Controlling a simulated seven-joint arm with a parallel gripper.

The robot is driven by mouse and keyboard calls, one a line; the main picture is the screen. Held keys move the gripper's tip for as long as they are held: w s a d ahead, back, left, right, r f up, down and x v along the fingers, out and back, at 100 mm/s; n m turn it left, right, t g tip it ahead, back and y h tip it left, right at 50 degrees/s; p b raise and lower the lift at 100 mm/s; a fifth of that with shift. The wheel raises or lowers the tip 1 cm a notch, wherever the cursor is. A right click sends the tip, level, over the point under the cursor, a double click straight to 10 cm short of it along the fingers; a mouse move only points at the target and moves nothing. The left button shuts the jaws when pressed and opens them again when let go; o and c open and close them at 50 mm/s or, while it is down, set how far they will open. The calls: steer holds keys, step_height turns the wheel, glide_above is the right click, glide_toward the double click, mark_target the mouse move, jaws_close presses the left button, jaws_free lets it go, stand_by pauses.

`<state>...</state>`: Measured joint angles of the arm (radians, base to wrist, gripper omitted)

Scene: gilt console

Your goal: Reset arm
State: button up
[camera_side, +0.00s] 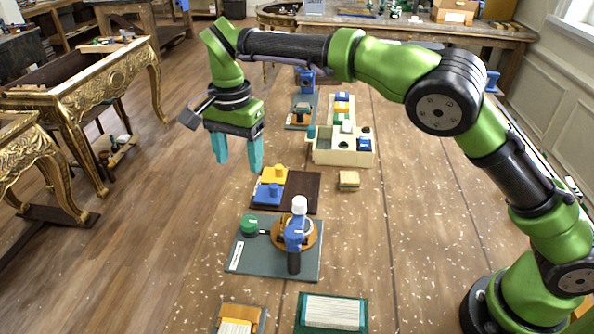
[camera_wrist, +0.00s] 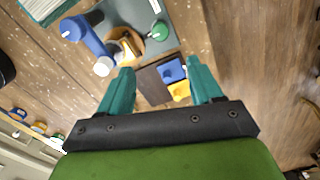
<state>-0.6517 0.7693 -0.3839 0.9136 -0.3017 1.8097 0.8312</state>
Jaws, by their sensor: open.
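My arm is green and black and reaches in from the right in the side view. My gripper (camera_side: 239,152) hangs at its end with teal fingers pointing down. The fingers are apart and nothing is between them. It is in the air above the left edge of the table, behind and left of a dark board (camera_side: 302,191) with yellow and blue blocks. In the wrist view my gripper (camera_wrist: 157,92) shows its two teal fingers spread on either side of the dark board (camera_wrist: 153,86).
A grey board (camera_side: 270,263) carries a blue tool with a white cap (camera_side: 299,206) and a green knob (camera_side: 249,225). A cream tray (camera_side: 327,155) with compartments stands farther back. A small sandwich-like block (camera_side: 348,181) lies alone. The table's right middle strip is bare.

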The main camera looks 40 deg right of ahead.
stand_by(0.3)
steer(key=s+d+r+n+t+y, duration=0.1)
steer(key=s+d+r+n+t, duration=0.1)
steer(key=s+d, duration=0.8)
steer(key=s+d+r+n+t+y, duration=0.1)
steer(key=s+d+r+n+t, duration=0.2)
steer(key=s+d, duration=0.8)
steer(key=s+n+t, duration=0.2)
steer(key=s+n, duration=0.1)
steer(key=shift+s+d, duration=0.2)
steer(key=shift+s, duration=0.1)
